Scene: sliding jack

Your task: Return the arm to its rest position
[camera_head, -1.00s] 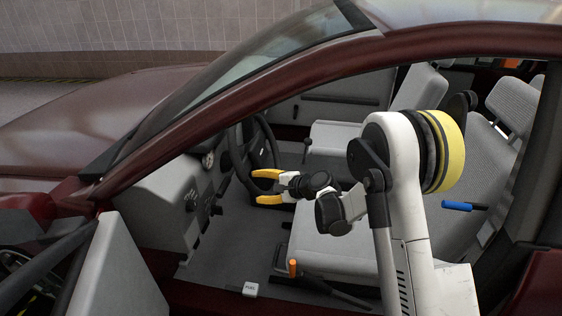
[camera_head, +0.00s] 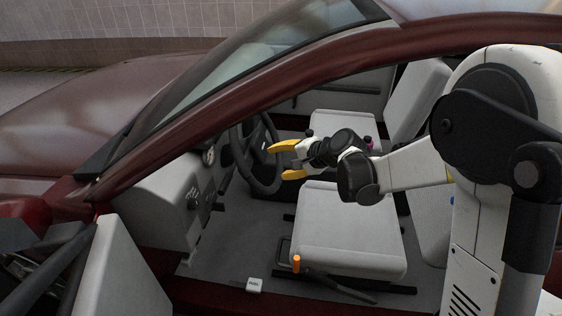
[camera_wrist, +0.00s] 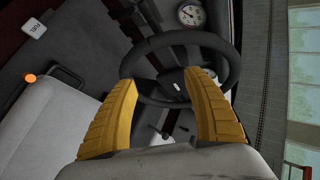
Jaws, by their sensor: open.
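My gripper (camera_head: 284,160) has yellow fingers, spread apart and empty. In the head view it is inside the car cabin, above the near seat's front part and just right of the steering wheel (camera_head: 243,165). In the wrist view my gripper (camera_wrist: 166,105) points toward the steering wheel (camera_wrist: 143,60), which shows beyond and between the fingers. Whether the fingertips touch the wheel cannot be told, but no contact shows. My arm reaches in through the open door side from the right.
The near seat (camera_head: 345,235) lies below my arm. An orange-tipped lever (camera_head: 296,263) and a white FUEL tab (camera_head: 254,285) are by the sill. The dark red roof frame (camera_head: 300,70) arches above, and the open door (camera_head: 120,270) stands at left.

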